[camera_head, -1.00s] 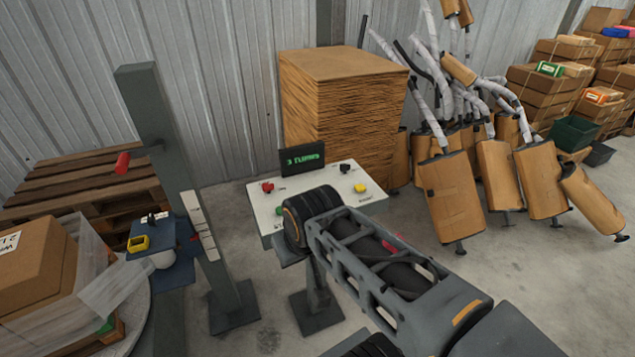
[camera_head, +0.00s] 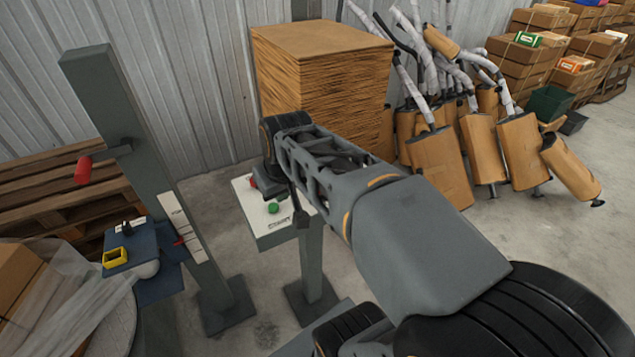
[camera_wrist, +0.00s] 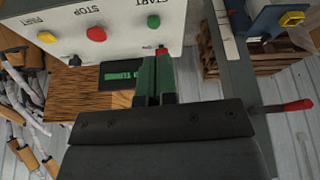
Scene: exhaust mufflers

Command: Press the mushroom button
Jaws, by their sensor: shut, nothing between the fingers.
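The red mushroom button (camera_head: 253,182) shows as a sliver at the panel's back left. In the wrist view the panel (camera_wrist: 125,38) appears upside down, and the red mushroom button (camera_wrist: 162,51) is just beyond my fingertips, partly hidden. My gripper (camera_wrist: 157,60) is shut and empty, its fingers pointing at that button. I cannot tell whether they touch it. The panel also bears a green START button (camera_wrist: 153,21), a red STOP button (camera_wrist: 96,34) and a yellow button (camera_wrist: 47,36).
A black display (camera_wrist: 120,76) with green text stands beside the fingers. A grey post with a red handle (camera_head: 83,170) and a blue bracket with a yellow block (camera_head: 116,257) are left of the panel. A cardboard stack (camera_head: 325,75) and wrapped mufflers (camera_head: 440,165) stand behind.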

